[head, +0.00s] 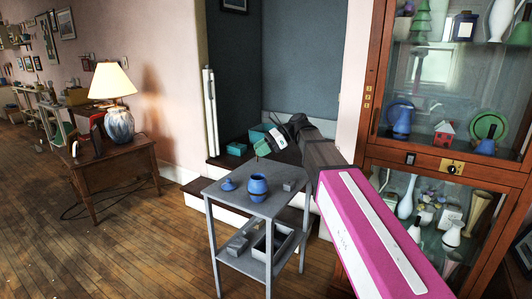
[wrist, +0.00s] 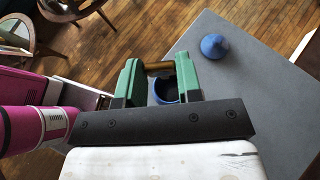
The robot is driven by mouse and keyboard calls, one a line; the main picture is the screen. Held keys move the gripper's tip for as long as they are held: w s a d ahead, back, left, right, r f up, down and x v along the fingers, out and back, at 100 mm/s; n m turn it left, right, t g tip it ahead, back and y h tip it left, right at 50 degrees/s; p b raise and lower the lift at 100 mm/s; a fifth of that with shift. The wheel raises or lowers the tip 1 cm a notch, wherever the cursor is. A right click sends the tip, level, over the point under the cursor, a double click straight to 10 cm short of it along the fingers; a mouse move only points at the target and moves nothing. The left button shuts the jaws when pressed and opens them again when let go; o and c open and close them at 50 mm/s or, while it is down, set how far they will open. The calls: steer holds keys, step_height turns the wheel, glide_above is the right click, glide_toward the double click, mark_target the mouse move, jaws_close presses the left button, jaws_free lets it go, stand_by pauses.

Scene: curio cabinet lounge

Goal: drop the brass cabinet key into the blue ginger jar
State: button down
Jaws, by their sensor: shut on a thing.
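The brass cabinet key (wrist: 158,67) shows in the wrist view as a short brass-brown piece between the green fingertips of my gripper (wrist: 159,78). The gripper is shut on it. In the head view my gripper (head: 265,147) is in the air above the small grey table, and the key is too small to make out. The blue ginger jar (head: 257,188) stands upright and open on the table top. In the wrist view the jar (wrist: 163,92) lies below and just behind the key, partly hidden by the fingers. Its blue lid (head: 228,184) lies apart, left of the jar.
A grey block (head: 289,185) sits right of the jar on the grey table (head: 238,204). The lower shelf holds a tray and another block. A wooden cabinet (head: 375,150) with glass doors stands at right, and a lamp (head: 118,95) on a side table at left.

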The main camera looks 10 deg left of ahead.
step_height(320, 180, down, 8)
stand_by(1.0)
steer(key=shift+f, duration=0.15)
steer(key=c, duration=0.7)
jaws_free()
steer(key=v, duration=1.1)
